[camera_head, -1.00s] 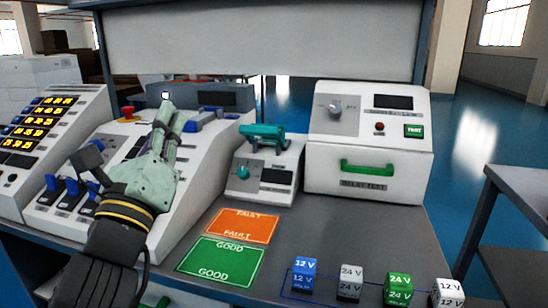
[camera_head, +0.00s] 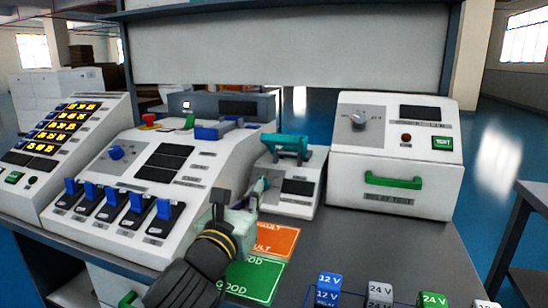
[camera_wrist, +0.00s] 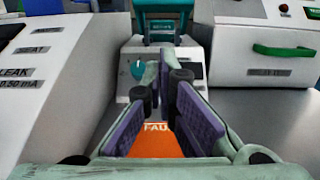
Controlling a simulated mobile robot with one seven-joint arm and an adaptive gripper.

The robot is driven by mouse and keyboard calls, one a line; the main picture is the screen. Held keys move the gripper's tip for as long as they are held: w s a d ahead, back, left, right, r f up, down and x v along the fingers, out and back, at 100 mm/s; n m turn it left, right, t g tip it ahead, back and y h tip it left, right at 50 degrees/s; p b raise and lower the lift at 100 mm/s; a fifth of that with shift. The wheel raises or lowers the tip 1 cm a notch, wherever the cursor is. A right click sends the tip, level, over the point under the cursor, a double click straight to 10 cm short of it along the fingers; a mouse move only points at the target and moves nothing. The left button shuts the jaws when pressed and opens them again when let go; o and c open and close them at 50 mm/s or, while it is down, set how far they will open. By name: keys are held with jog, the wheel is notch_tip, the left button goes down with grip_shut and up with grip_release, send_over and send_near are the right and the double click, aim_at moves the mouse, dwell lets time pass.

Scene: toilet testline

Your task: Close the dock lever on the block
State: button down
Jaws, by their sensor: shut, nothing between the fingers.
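A blue lever (camera_head: 212,132) lies on top of the large white test console, and a small green piece (camera_head: 190,121) shows just left of it. I cannot tell whether the green piece is the block, or how firmly the lever sits on it. A small white device (camera_head: 292,197) to the right carries a teal handle (camera_head: 288,143), also seen at the top of the wrist view (camera_wrist: 163,30). My gripper (camera_head: 260,188) is shut and empty, in front of that small device and above the orange card; its fingers show in the wrist view (camera_wrist: 161,78).
An orange card (camera_head: 278,240) and a green GOOD card (camera_head: 250,281) lie on the table. Several marked cubes, including a blue 12 V one (camera_head: 328,287), stand at the front. A white tester with a green handle (camera_head: 393,181) stands right. Blue switches (camera_head: 115,198) line the console.

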jog(key=w+d+r+p, duration=0.1)
jog(key=w+r, duration=0.1)
jog(key=w, duration=0.3)
jog(key=w+d+r+p, duration=0.2)
jog(key=w, duration=0.4)
jog(key=shift+d, duration=0.3)
jog(key=shift+p, duration=0.4)
